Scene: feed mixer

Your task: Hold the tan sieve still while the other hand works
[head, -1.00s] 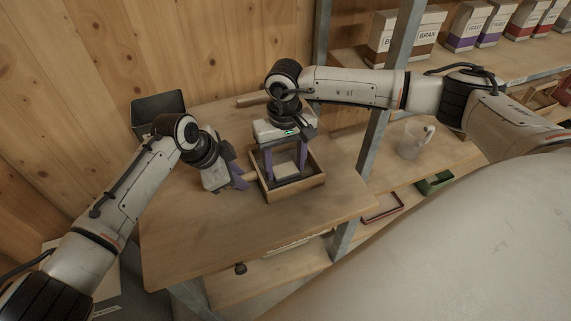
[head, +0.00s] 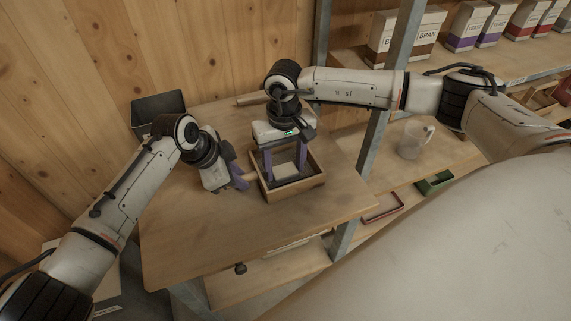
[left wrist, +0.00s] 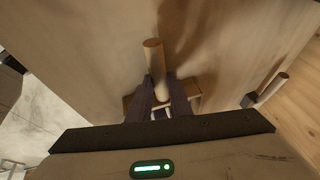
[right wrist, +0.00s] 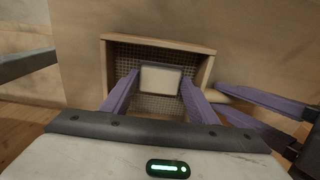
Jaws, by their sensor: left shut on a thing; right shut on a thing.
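The tan sieve (head: 297,191) is a square wooden frame with a wire mesh bottom, lying on the wooden table. The right wrist view shows its frame (right wrist: 194,43) and mesh from above. My left gripper (head: 241,181) is at the sieve's left side, shut on its round wooden handle (left wrist: 154,58). My right gripper (head: 287,174) points down inside the sieve. Its purple fingers are shut on the two sides of a pale rectangular block (right wrist: 160,80), which is over the mesh. I cannot tell whether the block touches the mesh.
A dark bin (head: 158,106) stands at the table's back left. A wooden rod (head: 251,100) shows behind my right gripper. A metal shelf post (head: 377,118) rises at the table's right. A clear jug (head: 411,141) and a green tray (head: 436,183) sit beyond it. The table front (head: 215,240) is clear.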

